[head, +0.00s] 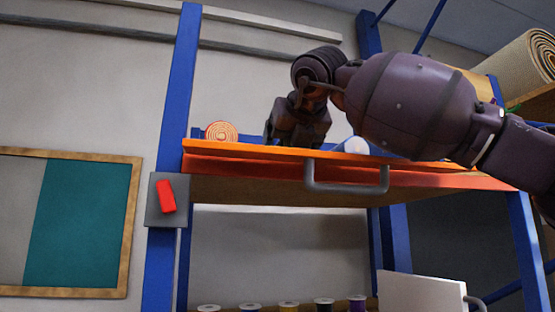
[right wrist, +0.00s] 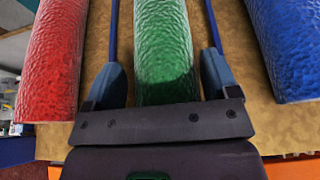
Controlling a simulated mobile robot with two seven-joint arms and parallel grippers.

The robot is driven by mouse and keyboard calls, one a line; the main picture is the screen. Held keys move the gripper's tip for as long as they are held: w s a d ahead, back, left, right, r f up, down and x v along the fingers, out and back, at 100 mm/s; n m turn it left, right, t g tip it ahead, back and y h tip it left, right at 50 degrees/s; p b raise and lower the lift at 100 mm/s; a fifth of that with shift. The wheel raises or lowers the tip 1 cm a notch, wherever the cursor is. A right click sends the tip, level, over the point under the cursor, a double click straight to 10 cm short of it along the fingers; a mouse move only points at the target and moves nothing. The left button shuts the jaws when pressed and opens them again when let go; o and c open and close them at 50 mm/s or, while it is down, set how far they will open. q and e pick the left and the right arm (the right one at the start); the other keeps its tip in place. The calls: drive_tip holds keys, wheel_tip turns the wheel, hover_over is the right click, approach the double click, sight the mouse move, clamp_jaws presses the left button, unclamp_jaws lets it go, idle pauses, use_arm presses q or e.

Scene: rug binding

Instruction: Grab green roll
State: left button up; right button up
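The green roll (right wrist: 163,45) lies on a tan board in the right wrist view, running away from the camera. My right gripper (right wrist: 162,12) is open, with one blue finger on each side of the green roll. A narrow gap shows between each finger and the roll, so the fingers do not appear to press on it. In the head view my right gripper (head: 297,125) is over the raised orange-edged shelf and the green roll cannot be made out there. My left gripper is not in view.
A red roll (right wrist: 55,55) lies left of the green roll and a blue roll (right wrist: 293,45) lies right. The shelf (head: 240,153) has an orange front edge with a grey handle (head: 346,188). A blue post (head: 178,90) stands at its left. Several spools (head: 289,307) stand below.

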drive_tip(key=c, duration=0.8)
drive_tip(key=shift+c, duration=0.2)
drive_tip(key=shift+r, duration=0.1)
